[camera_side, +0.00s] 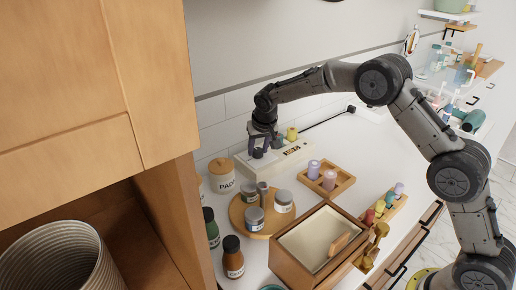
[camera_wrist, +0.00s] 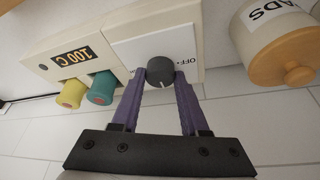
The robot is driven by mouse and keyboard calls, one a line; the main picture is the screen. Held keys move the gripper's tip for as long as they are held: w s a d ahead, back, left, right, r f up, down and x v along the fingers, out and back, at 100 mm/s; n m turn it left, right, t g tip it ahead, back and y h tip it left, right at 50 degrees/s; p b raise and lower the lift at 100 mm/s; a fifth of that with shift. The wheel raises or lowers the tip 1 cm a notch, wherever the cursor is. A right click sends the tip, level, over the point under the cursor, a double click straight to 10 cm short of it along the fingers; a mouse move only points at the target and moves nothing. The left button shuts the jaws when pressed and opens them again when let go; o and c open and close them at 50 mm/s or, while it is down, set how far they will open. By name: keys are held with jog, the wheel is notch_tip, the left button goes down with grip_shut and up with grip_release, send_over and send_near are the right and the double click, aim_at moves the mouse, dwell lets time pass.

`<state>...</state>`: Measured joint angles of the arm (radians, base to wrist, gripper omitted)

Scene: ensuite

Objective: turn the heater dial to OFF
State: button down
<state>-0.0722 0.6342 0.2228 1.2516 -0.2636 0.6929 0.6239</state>
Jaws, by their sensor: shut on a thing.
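The heater (camera_side: 275,158) is a cream box on the counter against the tiled wall. In the wrist view, its white panel (camera_wrist: 150,48) carries a dark round dial (camera_wrist: 161,71) with a pale pointer line. A display on the heater (camera_wrist: 70,55) reads 100 C. My gripper (camera_wrist: 161,84) is shut on the dial, with one purple finger on each side of it. In the side view my gripper (camera_side: 260,150) is over the left end of the heater, and the dial is hard to make out there.
A lidded PADS jar (camera_side: 222,177) is close to the left. Jars on a round wooden tray (camera_side: 238,213) and a wooden box (camera_side: 285,258) stand in front.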

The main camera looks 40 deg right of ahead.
jog(key=n, duration=0.2)
jog(key=n+y, duration=0.1)
jog(key=n, duration=0.1)
jog(key=shift+d+n+t+y, duration=0.15)
jog(key=shift+n+t+y, duration=0.15)
jog(key=n+y, duration=0.1)
jog(key=n, duration=0.3)
jog(key=shift+d+n+y, duration=0.1)
jog(key=shift+n+y, duration=0.2)
jog(key=shift+y, duration=0.1)
jog(key=n, duration=0.2)
jog(key=n+g+y, duration=0.1)
jog(key=n, duration=0.1)
jog(key=shift+w+d+y, duration=0.1)
jog(key=shift+y, duration=0.2)
jog(key=shift+w+n+g+y, duration=0.15)
jog(key=shift+n+g, duration=0.3)
jog(key=shift+n, duration=0.7)
jog(key=shift+s+n+g+y, duration=0.15)
jog(key=shift+n+g, duration=0.3)
jog(key=shift+n, duration=0.7)
jog(key=shift+w, duration=0.1)
jog(key=shift+c, duration=2.1)
grip_release()
